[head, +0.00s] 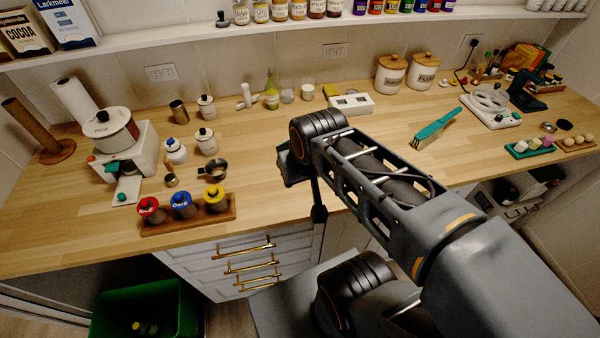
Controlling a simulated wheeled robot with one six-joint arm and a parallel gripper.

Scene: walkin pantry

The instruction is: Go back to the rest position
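My arm reaches in from the lower right, over the front edge of the wooden counter (270,180). My gripper (312,190) is at the arm's far end, near the counter's front edge and above the drawers. It is seen partly from behind, and the arm's links hide much of it. One dark finger-like part points down. I cannot tell whether the gripper is open or shut. No held object shows.
A teal brush (435,129) lies to the right. A green bin (150,308) stands below. Counter space just left of the gripper is clear.

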